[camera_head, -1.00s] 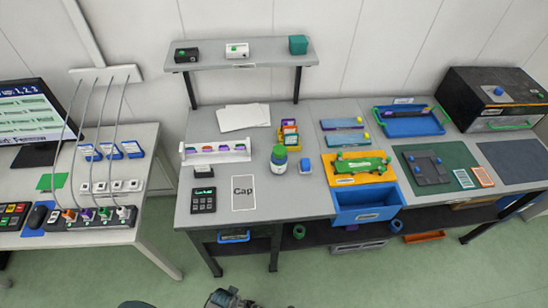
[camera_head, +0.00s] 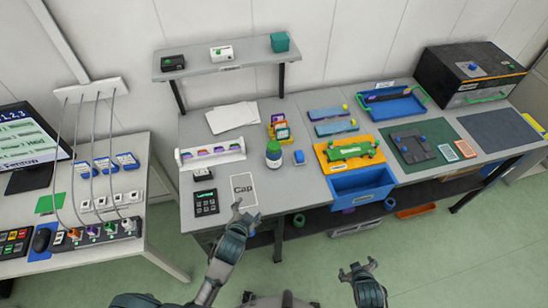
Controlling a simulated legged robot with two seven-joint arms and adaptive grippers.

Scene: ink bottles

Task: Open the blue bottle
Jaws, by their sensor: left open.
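A bottle (camera_head: 273,154) with a green cap and a blue lower part stands upright on the grey table, near its middle. A small white and blue item (camera_head: 298,157) stands just right of it. A white card reading "Cap" (camera_head: 243,189) lies on the table in front of the bottle, to its left. My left gripper (camera_head: 240,209) is open and empty at the table's front edge, by the near end of the card and apart from the bottle. My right gripper (camera_head: 358,268) is open and empty, low in front of the table, over the floor.
A keypad (camera_head: 205,202) lies left of the card. A white rack (camera_head: 210,154) and small coloured boxes (camera_head: 279,129) stand behind. An orange tray (camera_head: 350,154) and an open blue drawer (camera_head: 362,185) are to the right.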

